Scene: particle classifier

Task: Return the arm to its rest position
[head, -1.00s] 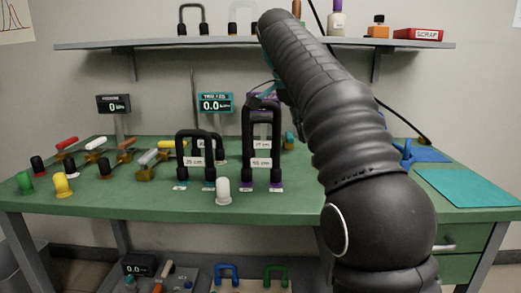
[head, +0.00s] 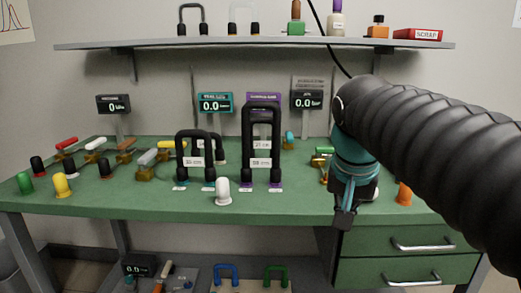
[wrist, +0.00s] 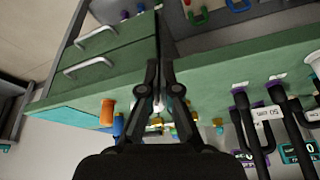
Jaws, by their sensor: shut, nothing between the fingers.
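My gripper (head: 343,218) is at the front right of the green bench (head: 120,190) in the head view, pointing down near the bench's front edge. In the wrist view my gripper (wrist: 160,68) is shut with nothing between the fingers. My black ribbed arm comes in from the right side of the head view and bends down at the wrist. It hides part of the right side of the bench.
Black U-shaped pieces (head: 262,150) stand mid-bench, with a white cap (head: 223,190) in front. An orange piece (head: 404,193) stands right of my gripper. Drawers (head: 410,243) lie below. A shelf (head: 230,42) spans the wall. Several coloured caps and handles fill the left.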

